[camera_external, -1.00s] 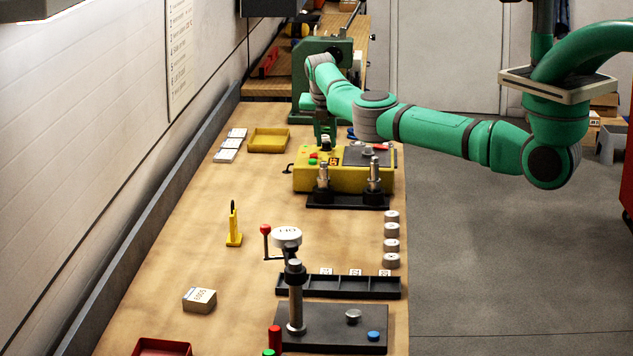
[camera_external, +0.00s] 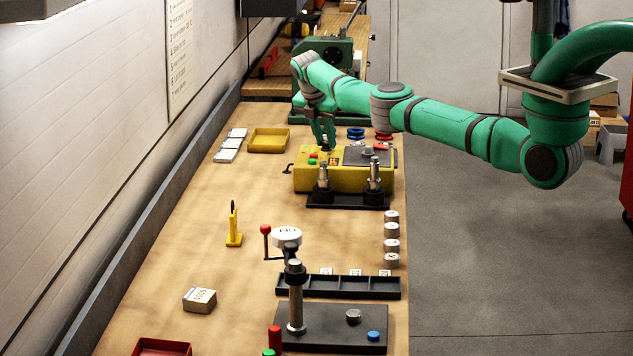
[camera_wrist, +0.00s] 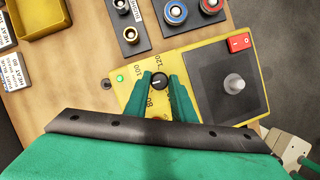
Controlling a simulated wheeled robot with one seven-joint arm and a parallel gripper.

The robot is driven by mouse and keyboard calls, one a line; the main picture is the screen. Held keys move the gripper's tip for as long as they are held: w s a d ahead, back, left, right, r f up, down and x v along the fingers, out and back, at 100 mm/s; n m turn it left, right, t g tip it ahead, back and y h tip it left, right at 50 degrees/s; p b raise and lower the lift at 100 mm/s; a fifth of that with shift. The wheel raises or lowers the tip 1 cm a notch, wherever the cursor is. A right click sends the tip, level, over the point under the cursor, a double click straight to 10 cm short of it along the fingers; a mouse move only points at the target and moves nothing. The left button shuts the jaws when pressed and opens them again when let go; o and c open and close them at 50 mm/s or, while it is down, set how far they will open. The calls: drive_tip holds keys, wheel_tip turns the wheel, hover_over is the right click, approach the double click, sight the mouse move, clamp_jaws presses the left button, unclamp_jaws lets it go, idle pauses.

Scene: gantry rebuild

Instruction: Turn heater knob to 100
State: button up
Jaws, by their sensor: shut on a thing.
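The yellow heater box (camera_external: 345,183) stands on the bench, mid-picture in the external view. In the wrist view its yellow top (camera_wrist: 205,54) carries a black knob (camera_wrist: 158,80) with a pale pointer mark and printed numbers around it, 120 and 80 among them. My gripper (camera_wrist: 159,79) has one green finger on each side of the knob and is shut on it. In the external view my gripper (camera_external: 326,146) reaches down onto the box's top. The fingers cover part of the scale, and I cannot tell exactly which number the pointer faces.
The heater has a dark plate (camera_wrist: 218,88) with a metal post, a red switch (camera_wrist: 239,42) and a green light (camera_wrist: 120,78). Blue and red rings (camera_external: 356,133) lie behind it. A black stand with two posts (camera_external: 348,202) is close in front. A yellow tray (camera_external: 268,140) lies left.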

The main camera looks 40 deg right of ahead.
drive_tip(key=o, duration=1)
drive_tip(key=v, duration=1)
drive_tip(key=shift+s+a+r, duration=0.1)
drive_tip(key=shift+r, duration=0.3)
